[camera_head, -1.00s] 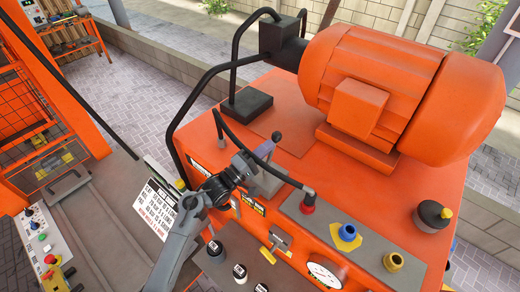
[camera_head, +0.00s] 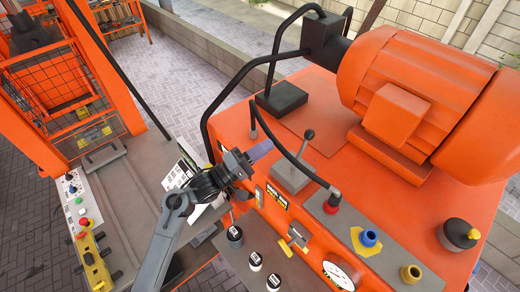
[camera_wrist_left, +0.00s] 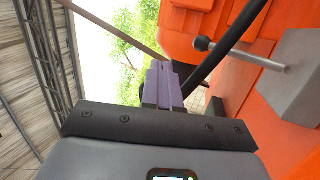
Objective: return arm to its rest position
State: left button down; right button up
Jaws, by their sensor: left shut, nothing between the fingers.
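My left gripper (camera_head: 262,150) reaches in from the lower left in the head view, its purple fingers pointing up and right. The fingers are shut together with nothing held, as the left wrist view also shows (camera_wrist_left: 164,86). The gripper hangs beside the front left edge of the orange machine (camera_head: 345,165). A lever with a dark round knob (camera_head: 309,135) on a grey block (camera_head: 289,176) stands just right of the fingertips, apart from them. It also shows at the upper right of the left wrist view (camera_wrist_left: 240,54). My right gripper is not in view.
Black tube rails (camera_head: 224,98) and a hanging black cable pass close to the gripper. An orange motor (camera_head: 420,85) sits on the machine. Knobs and caps (camera_head: 365,240) line its front. A control panel (camera_head: 80,220) stands at left, with paved floor beyond.

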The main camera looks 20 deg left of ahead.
pick_arm(q)
jog(key=shift+s+a+r, duration=0.25)
jog(key=shift+s+a, duration=0.05)
jog(key=shift+s, duration=0.1)
